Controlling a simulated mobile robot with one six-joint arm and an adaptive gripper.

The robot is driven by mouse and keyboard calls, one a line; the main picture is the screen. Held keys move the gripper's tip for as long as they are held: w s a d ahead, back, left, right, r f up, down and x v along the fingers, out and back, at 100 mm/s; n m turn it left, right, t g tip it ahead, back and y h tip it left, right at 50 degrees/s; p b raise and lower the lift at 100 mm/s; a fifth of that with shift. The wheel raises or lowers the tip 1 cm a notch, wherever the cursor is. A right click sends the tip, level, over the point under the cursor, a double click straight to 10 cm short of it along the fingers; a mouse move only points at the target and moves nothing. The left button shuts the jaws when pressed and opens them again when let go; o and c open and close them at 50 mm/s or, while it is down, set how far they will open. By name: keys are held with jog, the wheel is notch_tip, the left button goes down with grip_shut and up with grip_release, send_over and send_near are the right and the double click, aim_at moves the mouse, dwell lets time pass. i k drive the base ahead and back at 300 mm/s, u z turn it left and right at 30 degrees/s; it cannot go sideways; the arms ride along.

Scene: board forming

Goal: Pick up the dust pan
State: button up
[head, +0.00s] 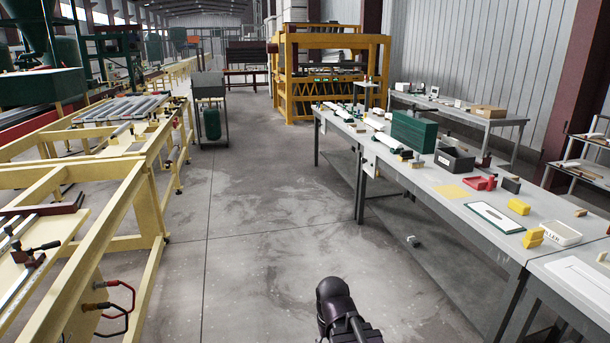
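I cannot make out a dust pan for certain. A small red object (479,183) lies on the long grey workbench (405,172) at the right; it could be the dust pan, but it is too small to tell. A dark rounded part of my own arm shows at the bottom middle, over the floor and well apart from the bench. My gripper's fingers are not visible.
The bench also holds a green box (414,132), a dark open bin (454,160), a white-and-green board (494,217), yellow blocks (519,206) and a white tray (560,233). Yellow frames (150,190) stand at the left. The concrete aisle (255,215) between is clear.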

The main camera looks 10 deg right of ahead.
aim_at(482, 179)
jog(key=u, duration=0.05)
jog(key=i, duration=1.55)
jog(key=z, duration=0.45)
jog(key=i, duration=0.8)
jog(key=z, duration=0.85)
jog(key=i, duration=1.1)
jog(key=z, duration=0.5)
